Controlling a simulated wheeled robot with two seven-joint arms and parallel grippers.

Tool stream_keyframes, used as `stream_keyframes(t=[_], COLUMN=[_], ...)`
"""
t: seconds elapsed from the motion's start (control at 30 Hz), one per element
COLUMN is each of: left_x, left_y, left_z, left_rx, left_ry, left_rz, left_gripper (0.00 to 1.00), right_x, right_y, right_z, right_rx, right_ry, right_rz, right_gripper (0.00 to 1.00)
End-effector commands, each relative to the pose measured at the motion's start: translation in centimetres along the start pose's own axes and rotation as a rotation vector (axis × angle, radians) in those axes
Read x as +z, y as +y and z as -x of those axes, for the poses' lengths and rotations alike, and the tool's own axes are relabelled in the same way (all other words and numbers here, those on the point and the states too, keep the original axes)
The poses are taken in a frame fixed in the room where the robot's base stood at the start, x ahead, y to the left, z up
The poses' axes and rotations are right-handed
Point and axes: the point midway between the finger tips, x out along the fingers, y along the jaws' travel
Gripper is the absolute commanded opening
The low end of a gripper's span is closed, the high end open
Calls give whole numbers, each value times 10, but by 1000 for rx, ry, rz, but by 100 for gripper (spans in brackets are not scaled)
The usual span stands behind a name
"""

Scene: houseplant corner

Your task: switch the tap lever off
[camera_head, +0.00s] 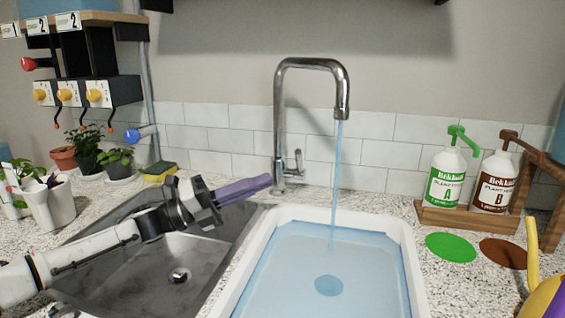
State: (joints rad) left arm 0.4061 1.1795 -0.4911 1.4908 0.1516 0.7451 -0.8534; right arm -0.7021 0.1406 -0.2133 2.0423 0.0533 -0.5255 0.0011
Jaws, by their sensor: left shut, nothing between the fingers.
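The chrome tap (279,110) stands at the back of the sink, its spout arched to the right. A thin blue stream of water (335,185) runs from the spout. The small tap lever (298,160) sticks up on the right side of the tap's base. My left gripper (268,182) comes in from the left with its purple fingers shut and empty. Its tips are just left of the tap's base, with the lever beyond them to the right; I cannot tell whether they touch the tap. My right gripper is not in view.
A white basin (411,262) of water stands under the spout, beside the steel sink (135,268). A sponge (159,171) and potted plants (87,155) are at the left. Two pump bottles (446,178) (493,184) stand in a wooden rack at the right. A yellow object (545,298) is at lower right.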

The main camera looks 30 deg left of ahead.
Motion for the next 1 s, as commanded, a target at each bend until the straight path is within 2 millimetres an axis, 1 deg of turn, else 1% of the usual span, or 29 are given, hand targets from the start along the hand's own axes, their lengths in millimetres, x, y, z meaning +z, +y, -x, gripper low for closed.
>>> stream_keyframes(t=[0.03,0.2,0.4,0.6,1.0], left_x=[1,1,18,27,28], left_y=[-3,-4,-2,-1,0], left_z=[-11,-44,-60,-68,-70], left_rx=[-6,-5,-1,-1,0], left_ry=[-1,1,-1,0,1], left_rz=[0,-1,-1,0,1], left_gripper=[0,0,0,0,0], right_x=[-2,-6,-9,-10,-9], right_y=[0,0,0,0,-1], right_z=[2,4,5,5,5], right_rx=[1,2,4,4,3], right_ry=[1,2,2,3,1], right_rz=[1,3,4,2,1], right_gripper=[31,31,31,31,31])
